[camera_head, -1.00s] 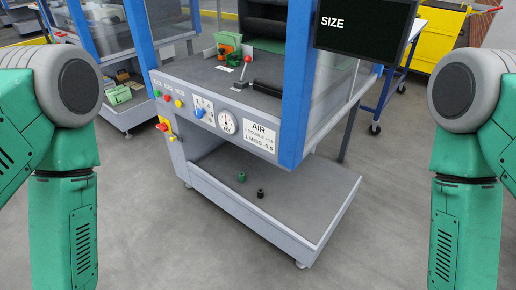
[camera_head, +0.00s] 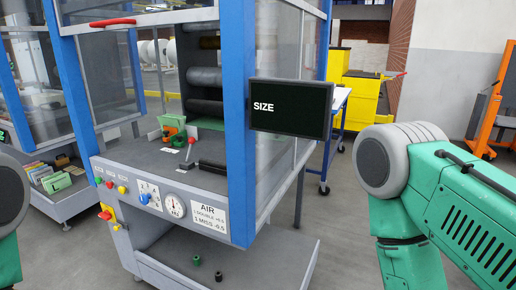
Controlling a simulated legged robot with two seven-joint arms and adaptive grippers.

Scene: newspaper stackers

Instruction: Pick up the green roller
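A small green roller (camera_head: 197,261) stands on the low grey shelf (camera_head: 283,268) at the bottom of the machine. A small black roller (camera_head: 218,276) stands just to its right and nearer to me, apart from it. Green links of my arms show at the left and right edges. Neither of my grippers is in view, so I cannot see what they hold.
The machine's blue post (camera_head: 240,150) and black SIZE screen (camera_head: 290,109) stand above the shelf. The control panel (camera_head: 160,199) juts out over the shelf's left part. Yellow cabinets (camera_head: 362,95) and an orange frame (camera_head: 490,120) stand behind. Grey floor is open at right.

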